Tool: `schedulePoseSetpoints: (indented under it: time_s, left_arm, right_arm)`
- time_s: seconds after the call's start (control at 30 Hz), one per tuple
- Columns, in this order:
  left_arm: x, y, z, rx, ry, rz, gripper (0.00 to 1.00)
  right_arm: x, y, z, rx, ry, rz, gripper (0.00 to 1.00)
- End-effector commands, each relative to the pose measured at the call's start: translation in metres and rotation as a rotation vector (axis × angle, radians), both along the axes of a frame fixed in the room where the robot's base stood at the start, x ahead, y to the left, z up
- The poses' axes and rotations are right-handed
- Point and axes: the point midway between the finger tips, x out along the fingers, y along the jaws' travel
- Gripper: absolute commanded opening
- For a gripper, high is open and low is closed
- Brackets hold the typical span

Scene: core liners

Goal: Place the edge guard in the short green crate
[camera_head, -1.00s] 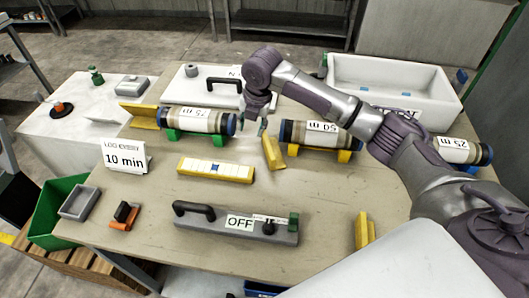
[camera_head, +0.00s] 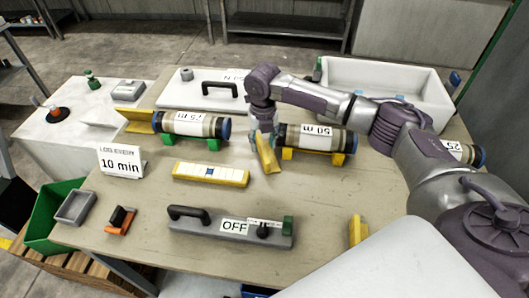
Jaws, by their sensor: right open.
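A yellow, angled edge guard (camera_head: 267,158) stands tilted on the table, left of the 50 m core liner (camera_head: 314,137). My right gripper (camera_head: 264,133) is open at its upper end, with fingers pointing down; I cannot tell whether they touch it. Similar yellow angled pieces show at the left end of the 75 m liner (camera_head: 138,121) and near the front right (camera_head: 355,232). My left gripper is not in view.
A yellow and white block (camera_head: 210,174), a grey OFF panel with a handle (camera_head: 230,227), a 10 min sign (camera_head: 122,161) and a grey tray (camera_head: 75,207) stand on the table. A white tub (camera_head: 385,84) is at the back right. The table between block and panel is clear.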

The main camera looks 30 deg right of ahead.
Motion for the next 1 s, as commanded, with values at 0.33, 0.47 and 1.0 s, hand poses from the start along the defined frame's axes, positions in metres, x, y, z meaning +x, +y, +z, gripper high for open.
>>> schedulePoseSetpoints:
  time_s: [0.33,0.47,1.0]
  left_arm:
    - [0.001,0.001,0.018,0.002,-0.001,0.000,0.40]
    - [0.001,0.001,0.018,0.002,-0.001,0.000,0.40]
    - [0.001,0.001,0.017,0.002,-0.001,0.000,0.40]
  right_arm:
    - [-0.004,-0.001,-0.045,0.000,0.002,0.000,0.46]
    - [-0.005,-0.001,-0.049,-0.001,0.001,0.000,0.46]
    - [-0.004,-0.001,-0.048,-0.001,0.001,-0.001,0.00]
